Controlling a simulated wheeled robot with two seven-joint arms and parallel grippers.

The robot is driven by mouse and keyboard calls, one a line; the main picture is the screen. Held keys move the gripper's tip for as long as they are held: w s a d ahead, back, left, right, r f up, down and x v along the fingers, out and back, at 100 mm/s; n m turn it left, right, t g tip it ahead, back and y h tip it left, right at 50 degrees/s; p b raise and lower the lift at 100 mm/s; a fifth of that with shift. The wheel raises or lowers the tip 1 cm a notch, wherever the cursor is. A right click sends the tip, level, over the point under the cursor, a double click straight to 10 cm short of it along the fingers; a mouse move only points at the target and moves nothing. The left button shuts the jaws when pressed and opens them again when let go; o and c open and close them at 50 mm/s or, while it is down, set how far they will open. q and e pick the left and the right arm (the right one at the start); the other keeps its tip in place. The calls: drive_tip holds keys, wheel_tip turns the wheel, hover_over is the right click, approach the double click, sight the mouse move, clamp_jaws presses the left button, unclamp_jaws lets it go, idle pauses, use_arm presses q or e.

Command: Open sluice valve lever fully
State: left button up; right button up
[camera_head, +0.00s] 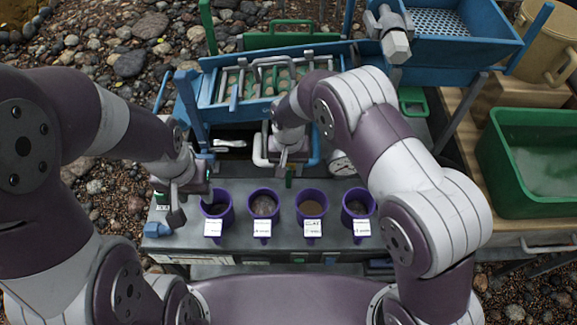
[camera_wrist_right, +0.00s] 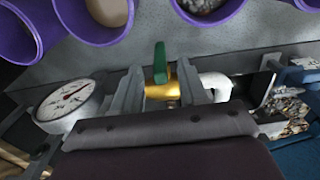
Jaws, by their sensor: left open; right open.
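The sluice valve has a green lever (camera_wrist_right: 160,62) on a brass body (camera_wrist_right: 163,90), seen in the right wrist view. The lever's tip also shows in the head view (camera_head: 289,181), below my right gripper (camera_head: 285,160). In the wrist view the right gripper (camera_wrist_right: 160,82) is open, with its two fingers on either side of the brass body and lever. Whether either finger touches the valve I cannot tell. The lever points away from the gripper, toward the purple cups. My left gripper (camera_head: 189,203) is open and empty above the table's left part, beside the leftmost cup.
Several purple cups (camera_head: 263,204) with white labels stand in a row along the table front. A round gauge (camera_wrist_right: 68,98) sits beside the valve, and white pipe (camera_wrist_right: 215,84) runs on its other side. The blue sluice (camera_head: 225,112) stands behind. A green tub (camera_head: 487,160) is at right.

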drive_tip(key=shift+f, duration=0.2)
clamp_jaws()
drive_tip(key=shift+a+h, duration=0.2)
drive_tip(key=shift+h, duration=0.1)
drive_tip(key=h, duration=0.1)
drive_tip(key=a+h, duration=0.1)
drive_tip(key=h+p, duration=0.1)
drive_tip(key=shift+a+f+h, duration=0.2)
drive_tip(key=shift+a+h, duration=0.05)
drive_tip(key=shift+h, duration=0.05)
